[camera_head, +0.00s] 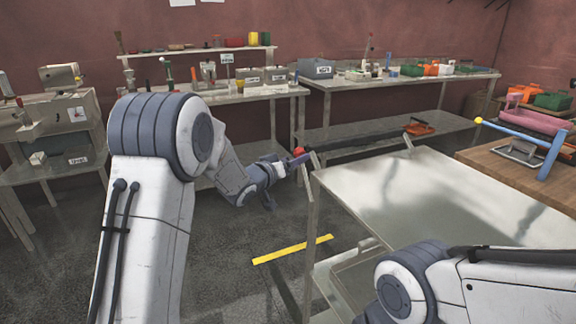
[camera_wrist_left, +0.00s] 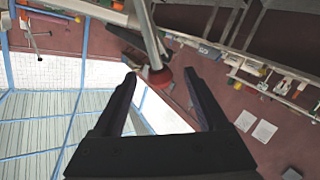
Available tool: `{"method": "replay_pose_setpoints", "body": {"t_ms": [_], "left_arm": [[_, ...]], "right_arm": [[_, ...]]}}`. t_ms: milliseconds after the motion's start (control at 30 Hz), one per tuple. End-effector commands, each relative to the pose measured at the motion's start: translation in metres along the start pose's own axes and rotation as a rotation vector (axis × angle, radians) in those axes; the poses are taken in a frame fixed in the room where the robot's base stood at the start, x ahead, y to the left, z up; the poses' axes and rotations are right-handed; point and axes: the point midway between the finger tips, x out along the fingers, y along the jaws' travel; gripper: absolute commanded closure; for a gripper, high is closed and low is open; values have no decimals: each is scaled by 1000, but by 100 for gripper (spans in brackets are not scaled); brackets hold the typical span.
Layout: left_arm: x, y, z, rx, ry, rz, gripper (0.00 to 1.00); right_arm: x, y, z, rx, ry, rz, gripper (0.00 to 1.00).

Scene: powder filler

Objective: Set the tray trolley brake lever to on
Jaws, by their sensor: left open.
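A red knob (camera_head: 298,151) shows at the bar's left end. In the left wrist view a metal rod ends in a red knob (camera_wrist_left: 160,78), which looks like the brake lever. My left gripper (camera_head: 294,163) is open beside the trolley's far left corner, close to the knob. In the wrist view its fingertips (camera_wrist_left: 160,76) stand either side of the knob, with clear gaps. The lever's base and any on/off marks cannot be made out. My right gripper is out of frame.
Workbenches with tools and bins (camera_head: 400,75) line the red back wall. A wooden table (camera_head: 530,170) with a blue-handled frame stands at right. A yellow strip (camera_head: 292,249) lies on the floor left of the trolley. My right arm covers the trolley's near side.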

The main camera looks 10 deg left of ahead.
Motion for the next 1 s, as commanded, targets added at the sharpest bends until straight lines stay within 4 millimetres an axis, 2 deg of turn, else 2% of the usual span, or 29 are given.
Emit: {"method": "replay_pose_setpoints", "body": {"t_ms": [100,200,533,567,600,733,767,867,967,1000], "left_arm": [[-19,-1,0,0,1,-2,24],[-27,-1,1,0,-1,-1,24],[-32,0,1,0,-1,0,24],[-32,0,1,0,-1,0,32],[-32,0,1,1,-2,-1,47],[-33,13,8,25,-43,-29,97],[-35,19,12,35,-64,-44,100],[-48,45,35,91,-179,-109,100],[-81,79,72,165,-357,-174,100],[-100,93,89,195,-442,-193,100]], "right_arm": [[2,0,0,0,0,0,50],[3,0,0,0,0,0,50],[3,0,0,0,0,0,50],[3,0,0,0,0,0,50],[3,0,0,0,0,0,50],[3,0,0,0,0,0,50],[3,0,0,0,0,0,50],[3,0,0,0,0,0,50],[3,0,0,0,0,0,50],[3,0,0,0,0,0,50]]}}
